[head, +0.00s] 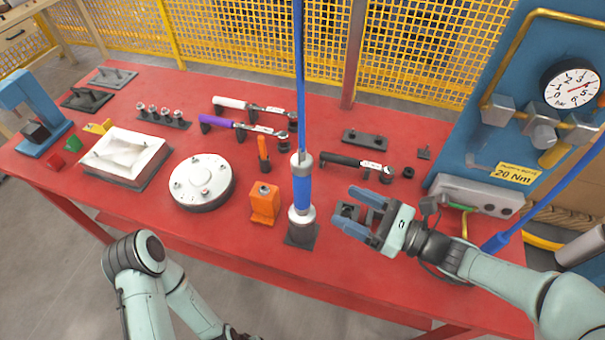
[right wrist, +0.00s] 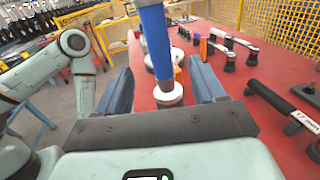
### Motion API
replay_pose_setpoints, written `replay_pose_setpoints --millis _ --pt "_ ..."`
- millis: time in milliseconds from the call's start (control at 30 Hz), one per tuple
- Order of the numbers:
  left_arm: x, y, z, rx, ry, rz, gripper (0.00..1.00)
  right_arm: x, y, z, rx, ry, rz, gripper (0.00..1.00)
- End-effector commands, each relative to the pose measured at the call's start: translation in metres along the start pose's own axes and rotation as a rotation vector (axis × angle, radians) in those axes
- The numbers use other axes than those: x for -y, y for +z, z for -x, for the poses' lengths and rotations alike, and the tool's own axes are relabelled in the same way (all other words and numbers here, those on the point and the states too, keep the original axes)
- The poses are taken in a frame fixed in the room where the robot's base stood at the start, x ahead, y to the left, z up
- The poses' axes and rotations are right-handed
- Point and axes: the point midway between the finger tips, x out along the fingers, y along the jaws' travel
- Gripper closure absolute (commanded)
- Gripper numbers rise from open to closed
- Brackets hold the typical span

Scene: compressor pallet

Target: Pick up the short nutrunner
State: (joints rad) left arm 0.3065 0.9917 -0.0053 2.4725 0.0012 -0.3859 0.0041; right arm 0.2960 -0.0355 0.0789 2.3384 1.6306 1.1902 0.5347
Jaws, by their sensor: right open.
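The short nutrunner (head: 302,188), a metal tool with a blue sleeve, stands upright at the table's front middle on a dark square base (head: 300,238). A blue hose (head: 299,70) rises from its top. My right gripper (head: 345,207) is open and empty to its right, with its fingers pointing left at the tool and a gap between. In the right wrist view the nutrunner (right wrist: 156,45) shows ahead, between the open fingers (right wrist: 160,82). My left arm shows at the lower left, but its gripper is out of view.
An orange block (head: 264,203) and a round white flange (head: 201,182) stand left of the nutrunner on the red table (head: 110,205). A black-handled wrench (head: 350,162) lies behind my gripper. A blue panel with a gauge (head: 572,84) stands at the right.

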Motion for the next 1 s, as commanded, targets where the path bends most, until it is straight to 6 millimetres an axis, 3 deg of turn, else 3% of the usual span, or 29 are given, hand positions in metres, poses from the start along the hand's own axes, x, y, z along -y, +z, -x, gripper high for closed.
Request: replay_pose_setpoints --millis 133,400,667,1000 --pt "0.000 0.001 0.000 0.001 -0.001 0.001 0.57 -0.001 0.000 -0.015 0.002 0.004 0.001 0.31" --pt "0.000 0.001 0.001 0.001 -0.001 0.001 0.57 -0.001 0.000 -0.066 0.001 0.005 0.000 0.31" --pt "-0.001 0.000 0.002 0.000 0.000 0.001 0.57 -0.001 0.001 -0.086 0.000 0.003 0.001 0.31" --pt "-0.002 -0.001 0.007 -0.002 0.000 0.000 0.57 -0.003 0.003 -0.131 0.000 0.003 0.001 0.31"
